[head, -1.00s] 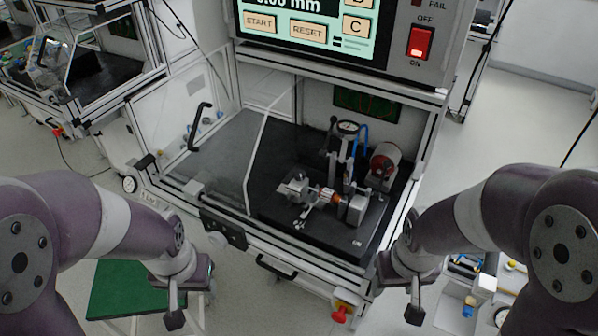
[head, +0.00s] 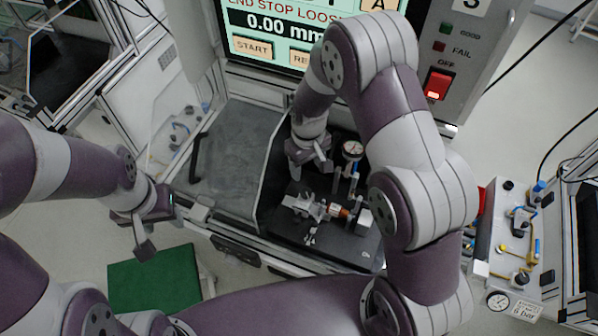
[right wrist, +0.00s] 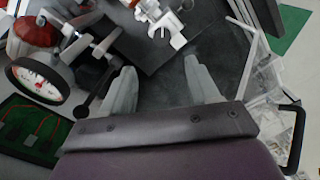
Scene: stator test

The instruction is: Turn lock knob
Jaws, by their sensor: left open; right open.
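A test fixture (head: 308,207) with a silver clamp and an orange-and-silver part (head: 338,211) sits on the black plate in the open test cell. A dial gauge (head: 352,150) stands behind it; it shows large in the right wrist view (right wrist: 40,80). A small black knob (right wrist: 82,112) on a rod shows below the gauge there; I cannot tell whether it is the lock knob. My right gripper (head: 311,162) is open and empty, left of the gauge and above the plate; its fingers (right wrist: 162,82) show apart. My left gripper (head: 148,228) is open, outside the cell.
A screen (head: 262,25) reading 0.00 mm hangs above the cell. A pneumatic panel (head: 515,240) is at right. A green-topped stand (head: 155,282) is at lower left.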

